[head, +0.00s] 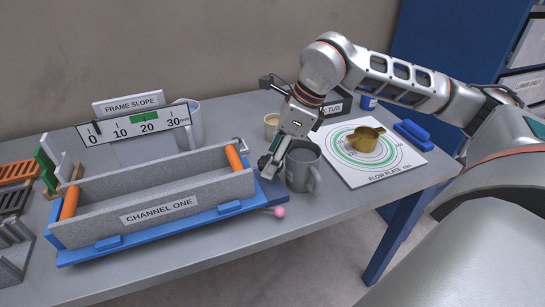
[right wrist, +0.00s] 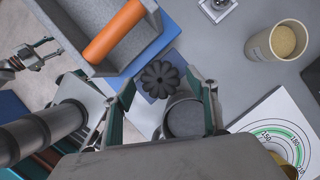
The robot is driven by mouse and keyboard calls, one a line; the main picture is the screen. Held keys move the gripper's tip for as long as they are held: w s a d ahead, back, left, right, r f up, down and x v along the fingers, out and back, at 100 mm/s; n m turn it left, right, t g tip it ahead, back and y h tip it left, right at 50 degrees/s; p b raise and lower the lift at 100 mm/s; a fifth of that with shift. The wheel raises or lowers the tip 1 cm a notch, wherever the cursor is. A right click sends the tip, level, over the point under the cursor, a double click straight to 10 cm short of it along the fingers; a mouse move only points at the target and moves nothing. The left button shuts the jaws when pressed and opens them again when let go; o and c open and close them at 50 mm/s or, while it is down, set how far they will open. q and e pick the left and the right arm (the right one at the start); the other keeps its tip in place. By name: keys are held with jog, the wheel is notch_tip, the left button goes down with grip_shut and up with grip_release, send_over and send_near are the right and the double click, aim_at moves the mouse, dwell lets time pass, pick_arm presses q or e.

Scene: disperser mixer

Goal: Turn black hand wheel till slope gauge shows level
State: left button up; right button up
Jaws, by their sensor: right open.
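The black hand wheel (right wrist: 160,78) has a scalloped rim and shows in the right wrist view at the end of the blue frame. In the head view it is largely hidden by my right gripper (head: 272,160). The right gripper (right wrist: 170,86) is open, with its fingers on either side of the wheel; I cannot tell whether they touch it. The slope gauge (head: 135,125), under a FRAME SLOPE sign, has a 0 to 30 mm scale with a green band around 20. A dark pointer (head: 93,128) appears near 0, outside the green.
A grey mug (head: 303,167) stands close beside the right gripper. The grey CHANNEL ONE trough (head: 160,205) lies left of it. A pink ball (head: 280,212) is at the front. A FLOW PLATE sheet (head: 375,170) with a brass cup (head: 362,138) lies right.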

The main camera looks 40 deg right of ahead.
pick_arm(q)
jog(key=shift+w+r, duration=0.1)
pick_arm(e)
jog(key=shift+a+f, duration=0.1)
jog(key=shift+f, duration=0.05)
jog(key=c, duration=1.1)
jog(key=shift+n+g+p, duration=0.3)
jog(key=shift+n+p, duration=0.35)
jog(key=shift+n, duration=0.35)
jog(key=shift+c, duration=0.2)
jog(key=shift+w+n+y, duration=0.1)
jog(key=shift+n+y, duration=0.2)
jog(key=shift+n+p, duration=0.3)
jog(key=o, duration=1.1)
pick_arm(q)
jog(key=shift+s+d+r, duration=0.15)
jog(key=shift+s+r, duration=0.15)
jog(key=shift+r, duration=0.05)
pick_arm(e)
jog(key=shift+o, duration=0.2)
